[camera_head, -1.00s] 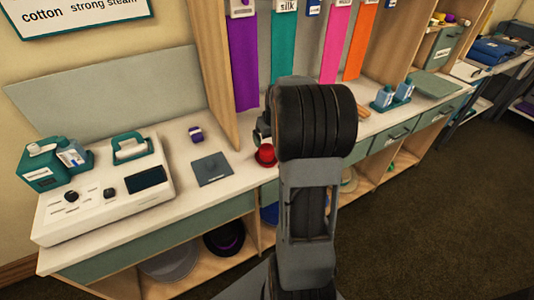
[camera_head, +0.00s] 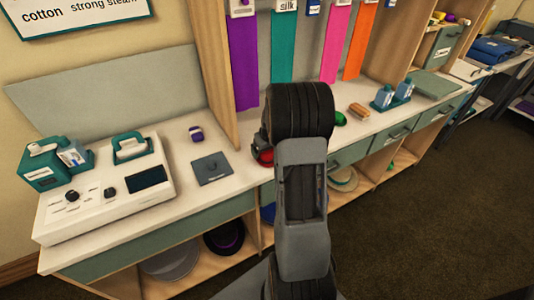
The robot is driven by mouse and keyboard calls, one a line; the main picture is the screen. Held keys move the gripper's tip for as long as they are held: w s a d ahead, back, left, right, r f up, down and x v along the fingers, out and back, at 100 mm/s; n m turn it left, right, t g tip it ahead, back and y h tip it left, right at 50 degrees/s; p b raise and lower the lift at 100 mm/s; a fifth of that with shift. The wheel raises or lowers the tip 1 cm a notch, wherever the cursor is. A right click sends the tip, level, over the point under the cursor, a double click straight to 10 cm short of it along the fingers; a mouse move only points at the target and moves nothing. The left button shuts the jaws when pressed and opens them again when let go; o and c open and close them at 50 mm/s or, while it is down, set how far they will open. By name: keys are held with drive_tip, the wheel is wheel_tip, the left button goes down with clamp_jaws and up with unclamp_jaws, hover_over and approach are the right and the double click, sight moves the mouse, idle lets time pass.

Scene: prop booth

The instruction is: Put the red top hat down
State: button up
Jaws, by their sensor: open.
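The small red top hat (camera_head: 262,158) sits on the pale counter beside the wooden upright. Its right side and top are hidden by my arm and gripper. A small part of my gripper (camera_head: 261,141) shows just above the hat, at the left edge of my dark wrist. The jaws are open, but the fingertips are mostly hidden, so I cannot tell whether they touch the hat.
A grey square plate (camera_head: 212,168) lies left of the hat, with a purple spool-like item (camera_head: 196,134) behind it. A white control box (camera_head: 105,190) fills the left counter. A brush (camera_head: 359,110) and a green item (camera_head: 340,118) lie right of my arm.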

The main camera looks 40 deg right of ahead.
drive_tip(key=c, duration=1)
drive_tip(key=shift+c, duration=0.2)
drive_tip(key=shift+r, duration=0.1)
